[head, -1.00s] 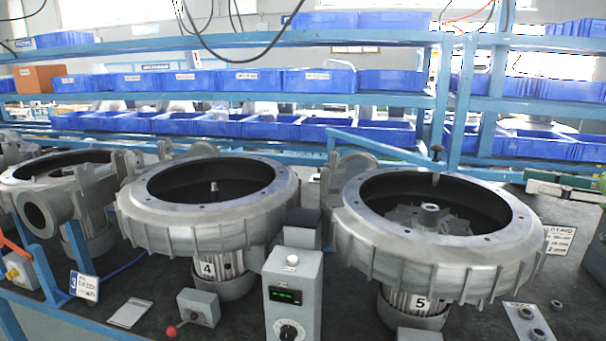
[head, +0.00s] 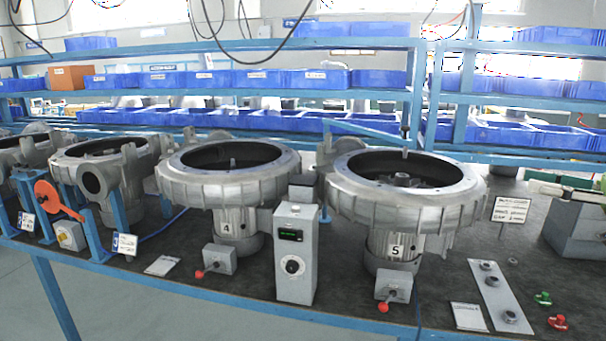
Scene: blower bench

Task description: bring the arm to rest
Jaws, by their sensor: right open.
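I make out neither of my grippers in the head view. No arm of mine can be told apart over the bench. The blower marked 5 (head: 398,219) stands upright at centre right, with its round housing open at the top and a hub visible inside. The blower marked 4 (head: 228,199) stands to its left, also open on top. A thin dark upright piece (head: 405,139) shows at the far rim of blower 5; I cannot tell what it is.
A grey control box (head: 296,255) stands between the two blowers. A plate with round fittings (head: 494,295) lies at the front right, beside green (head: 543,299) and red (head: 558,322) small parts. More blowers stand at left. Blue bins (head: 320,79) fill the rack behind.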

